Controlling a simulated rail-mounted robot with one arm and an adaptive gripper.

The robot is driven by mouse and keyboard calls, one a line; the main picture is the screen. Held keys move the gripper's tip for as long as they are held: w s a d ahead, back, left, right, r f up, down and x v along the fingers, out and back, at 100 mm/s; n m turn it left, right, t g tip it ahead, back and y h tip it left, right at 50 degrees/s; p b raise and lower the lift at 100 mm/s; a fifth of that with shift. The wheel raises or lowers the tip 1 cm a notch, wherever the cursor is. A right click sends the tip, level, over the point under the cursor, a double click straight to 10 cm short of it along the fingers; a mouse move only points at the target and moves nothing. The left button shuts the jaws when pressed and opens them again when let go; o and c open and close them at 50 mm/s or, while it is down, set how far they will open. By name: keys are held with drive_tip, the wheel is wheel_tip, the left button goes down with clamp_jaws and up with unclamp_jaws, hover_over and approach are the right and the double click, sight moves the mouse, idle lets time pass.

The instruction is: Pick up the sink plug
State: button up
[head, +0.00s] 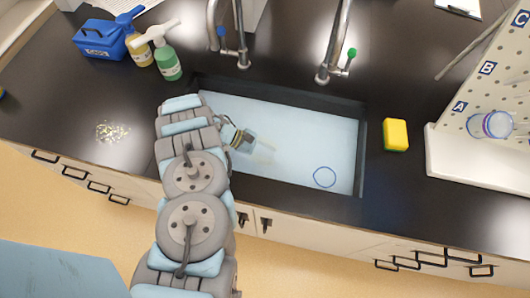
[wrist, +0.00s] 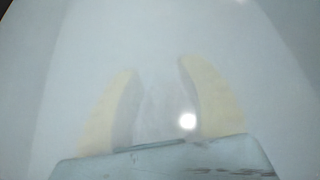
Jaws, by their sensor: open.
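The sink (head: 362,155) is filled with pale, cloudy water (head: 300,125). I cannot make out a sink plug in either view; the milky water hides the bottom. My gripper (head: 262,154) reaches into the left part of the sink, and its fingers look faint, as if under the water. In the wrist view my gripper (wrist: 153,65) has its two pale yellow fingers apart, with only whitish haze and a bright glint between them. A thin blue ring (head: 325,177) shows at the sink's lower right, apart from my gripper.
Two taps (head: 240,45) (head: 335,50) stand behind the sink. A yellow-green sponge (head: 395,134) lies right of it. A blue box (head: 100,40) and spray bottles (head: 165,58) stand at the back left. A white pegboard rack (head: 460,150) with a clear vessel (head: 491,125) stands at right.

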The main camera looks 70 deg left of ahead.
clamp_jaws()
drive_tip(key=shift+r, duration=0.15)
